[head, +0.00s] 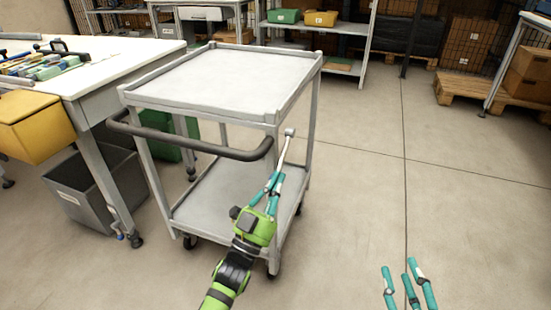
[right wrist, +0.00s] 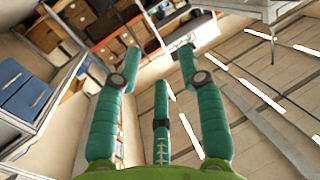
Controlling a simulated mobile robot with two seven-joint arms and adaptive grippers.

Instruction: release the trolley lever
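The trolley (head: 217,77) is a grey two-shelf cart with a black push handle (head: 190,143) at its near end. The trolley lever (head: 285,148) is a thin grey rod with a pale knob on top, leaning slightly right by the cart's near right corner post. My left gripper (head: 277,178) reaches up to it from below; its teal fingers are close together around the lower part of the rod, below the knob, hiding the rod's lower end. My right gripper (head: 408,275) is low at the right, away from the trolley. Its fingers are spread and empty, also in the right wrist view (right wrist: 160,75).
A white workbench (head: 110,65) with tools stands left of the trolley, with a yellow bin (head: 35,125) and a grey bin (head: 95,185). Shelves with boxes and a pallet (head: 470,90) line the back. The floor right of the trolley is clear.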

